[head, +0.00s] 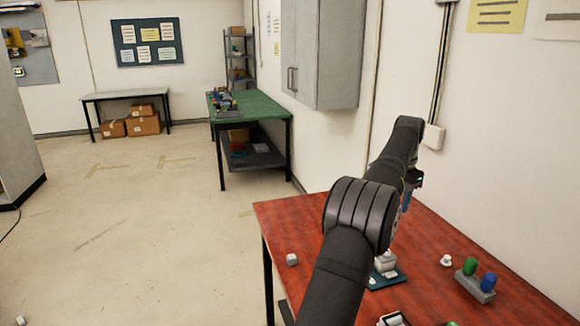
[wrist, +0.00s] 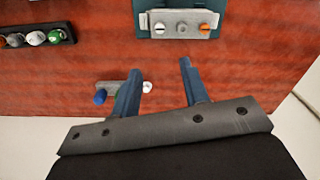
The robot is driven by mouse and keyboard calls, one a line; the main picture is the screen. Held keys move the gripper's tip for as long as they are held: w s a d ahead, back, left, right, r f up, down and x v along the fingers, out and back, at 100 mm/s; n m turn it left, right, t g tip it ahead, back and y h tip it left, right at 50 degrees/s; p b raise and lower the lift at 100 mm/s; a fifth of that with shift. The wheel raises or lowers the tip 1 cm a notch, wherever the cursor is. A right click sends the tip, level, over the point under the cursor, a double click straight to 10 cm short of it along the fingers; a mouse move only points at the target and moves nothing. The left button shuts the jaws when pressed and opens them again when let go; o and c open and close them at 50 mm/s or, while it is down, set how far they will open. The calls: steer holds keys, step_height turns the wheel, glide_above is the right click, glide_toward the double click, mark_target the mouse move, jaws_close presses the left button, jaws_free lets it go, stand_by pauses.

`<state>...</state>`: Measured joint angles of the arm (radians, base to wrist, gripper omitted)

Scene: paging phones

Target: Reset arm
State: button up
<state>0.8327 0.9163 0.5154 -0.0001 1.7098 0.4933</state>
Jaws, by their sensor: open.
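My gripper (wrist: 158,70) shows in the wrist view with its two blue fingers apart and nothing between the tips. It hangs above the red table (wrist: 250,75). In the head view my black arm reaches over the table, and only a bit of the blue gripper (head: 407,198) shows behind it. A grey block with a green and a blue peg (head: 476,283) stands at the right of the table. In the wrist view the left finger partly covers a grey block with a blue end (wrist: 101,96), and a small white piece (wrist: 147,87) lies beside it.
A teal plate (wrist: 139,5) carries a grey block with white, grey and orange knobs. A black rack (wrist: 70,33) holds several round pieces. A white cube (head: 292,259) lies near the table's left edge. A wall cabinet (head: 335,55) hangs behind. The floor at left is mostly clear.

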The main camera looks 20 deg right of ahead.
step_height(320, 180, down, 18)
steer(key=shift+r, duration=0.25)
stand_by(0.4)
steer(key=shift+r, duration=0.1)
